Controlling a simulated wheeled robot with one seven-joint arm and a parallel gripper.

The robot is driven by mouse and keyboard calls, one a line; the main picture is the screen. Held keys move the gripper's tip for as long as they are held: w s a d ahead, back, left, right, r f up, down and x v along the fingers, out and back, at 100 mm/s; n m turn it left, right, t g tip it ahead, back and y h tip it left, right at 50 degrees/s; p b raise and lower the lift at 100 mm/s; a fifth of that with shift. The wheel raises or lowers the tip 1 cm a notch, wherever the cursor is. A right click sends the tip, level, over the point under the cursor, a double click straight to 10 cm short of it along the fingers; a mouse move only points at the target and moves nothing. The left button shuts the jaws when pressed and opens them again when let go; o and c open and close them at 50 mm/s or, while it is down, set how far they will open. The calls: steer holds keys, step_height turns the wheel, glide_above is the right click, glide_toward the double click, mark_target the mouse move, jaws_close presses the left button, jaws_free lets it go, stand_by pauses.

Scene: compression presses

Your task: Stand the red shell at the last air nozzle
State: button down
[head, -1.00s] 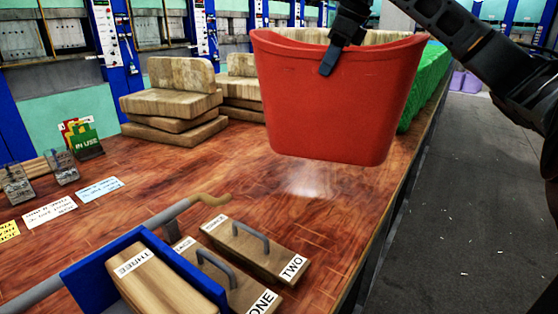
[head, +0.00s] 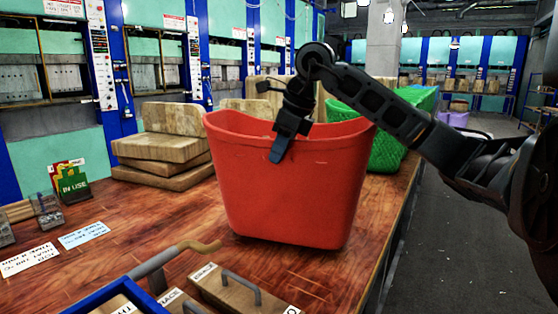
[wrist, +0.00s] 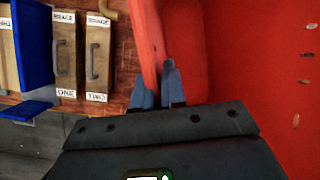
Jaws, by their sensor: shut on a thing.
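The red shell (head: 290,190) is a large, open-topped, tapering tub. It is upright over the wooden table, its base at or just above the top; I cannot tell if it touches. My gripper (head: 281,150) is shut on its near rim. In the wrist view, the blue fingers of my gripper (wrist: 156,85) pinch the red shell's wall (wrist: 148,40). A grey pipe ending in a bent brass air nozzle (head: 200,247) lies just left of and in front of the shell's base.
Wooden brace blocks (head: 240,292) and a blue clamp (head: 118,292) occupy the table's front. Stacked wooden slabs (head: 165,150) stand behind left, a green basket (head: 388,150) behind right. An IN USE sign (head: 72,183) and cards are left. The grey floor is clear.

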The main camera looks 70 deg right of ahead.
steer(key=shift+f, duration=1)
steer(key=shift+f+b, duration=0.2)
steer(key=shift+b, duration=0.2)
steer(key=c, duration=1.2)
jaws_free()
steer(key=shift+r+p, duration=0.15)
steer(key=shift+p, duration=0.15)
steer(key=v, duration=1.2)
steer(key=shift+b, duration=0.4)
